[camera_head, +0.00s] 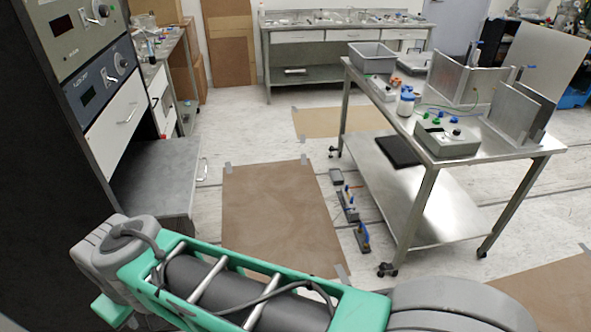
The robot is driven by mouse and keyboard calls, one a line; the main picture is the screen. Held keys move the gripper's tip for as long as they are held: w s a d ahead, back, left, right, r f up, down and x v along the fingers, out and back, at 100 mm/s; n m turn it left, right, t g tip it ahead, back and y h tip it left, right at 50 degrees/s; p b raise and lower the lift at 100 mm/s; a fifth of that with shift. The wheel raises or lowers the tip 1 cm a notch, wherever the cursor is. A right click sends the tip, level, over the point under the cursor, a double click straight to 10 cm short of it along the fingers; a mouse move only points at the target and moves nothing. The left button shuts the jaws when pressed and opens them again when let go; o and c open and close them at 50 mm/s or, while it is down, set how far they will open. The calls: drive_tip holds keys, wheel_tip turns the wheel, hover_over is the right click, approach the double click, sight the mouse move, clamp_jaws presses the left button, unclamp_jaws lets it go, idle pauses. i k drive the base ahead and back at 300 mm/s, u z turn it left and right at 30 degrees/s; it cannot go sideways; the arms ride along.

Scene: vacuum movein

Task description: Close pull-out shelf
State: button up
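The pull-out shelf (158,172) is a flat grey slab at the left. It sticks out to the right from the dark rack cabinet (40,190), below a white drawer front (118,116). A light handle (203,168) shows at its right edge. My own green and grey arm crosses the bottom of the picture, in front of the shelf's near side. My gripper cannot be made out in this view, so its state and any contact with the shelf do not show.
A steel two-tier table (470,157) on castors stands at the right, with a grey bin and instruments on it. Brown mats (278,215) lie taped to the floor. Small devices (350,208) stand beside the near mat. A workbench (340,35) is at the back.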

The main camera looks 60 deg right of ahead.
sight(158, 179)
drive_tip(key=z, duration=0.2)
drive_tip(key=k, duration=0.4)
drive_tip(key=z, duration=1.35)
drive_tip(key=i, duration=1.35)
drive_tip(key=u, duration=0.8)
drive_tip(key=k, duration=0.5)
drive_tip(key=u, duration=0.25)
drive_tip(key=i, duration=1)
drive_tip(key=u, duration=0.45)
